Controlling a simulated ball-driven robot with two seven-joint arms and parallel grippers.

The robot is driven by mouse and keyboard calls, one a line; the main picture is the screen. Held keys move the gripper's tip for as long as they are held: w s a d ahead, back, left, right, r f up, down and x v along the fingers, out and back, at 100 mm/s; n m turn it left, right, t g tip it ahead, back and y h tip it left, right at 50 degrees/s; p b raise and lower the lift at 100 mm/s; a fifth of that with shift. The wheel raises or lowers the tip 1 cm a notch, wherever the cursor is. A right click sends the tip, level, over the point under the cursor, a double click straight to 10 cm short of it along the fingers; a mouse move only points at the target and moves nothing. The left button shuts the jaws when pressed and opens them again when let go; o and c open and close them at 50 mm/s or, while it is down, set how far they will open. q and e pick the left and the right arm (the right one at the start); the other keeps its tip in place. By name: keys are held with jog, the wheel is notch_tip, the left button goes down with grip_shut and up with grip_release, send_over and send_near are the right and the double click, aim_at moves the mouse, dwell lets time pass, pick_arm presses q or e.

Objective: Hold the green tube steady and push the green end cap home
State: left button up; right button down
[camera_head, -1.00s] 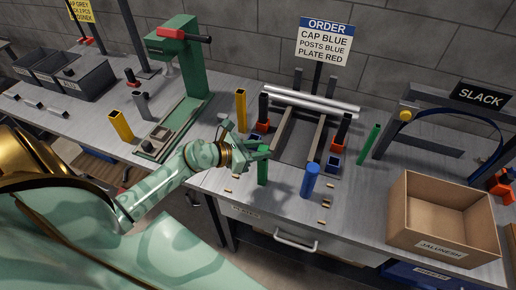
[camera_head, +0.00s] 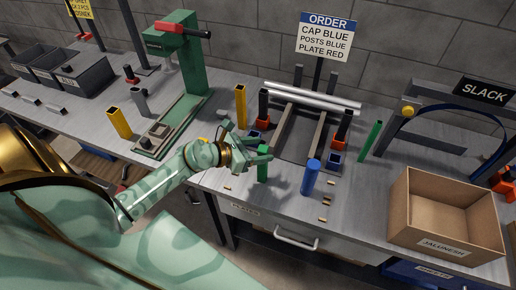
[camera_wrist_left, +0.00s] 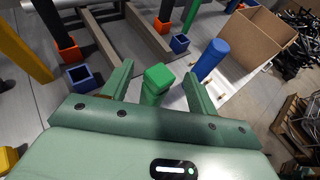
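A short green tube (camera_head: 263,170) stands upright near the bench's front edge. In the left wrist view, a green block that looks like the end cap (camera_wrist_left: 158,75) sits on top of the green tube (camera_wrist_left: 151,98); I cannot tell how far it is seated. My left gripper (camera_head: 262,156) is around the tube's upper part. In the left wrist view, the left gripper (camera_wrist_left: 160,92) has its fingers apart, one on each side of the tube, with gaps showing. The tube's lower part is hidden there. My right gripper is not in view.
A blue tube (camera_head: 310,178) stands just right of the green one. A taller green tube (camera_head: 371,141) leans farther right. A yellow tube (camera_head: 241,105) and posts in orange bases stand behind. A cardboard box (camera_head: 445,215) is at the right. Small loose pieces lie near the front edge.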

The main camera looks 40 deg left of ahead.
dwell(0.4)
pick_arm(q)
jog(key=v, duration=1.6)
jog(key=shift+a, duration=0.15)
jog(key=shift+s, duration=0.1)
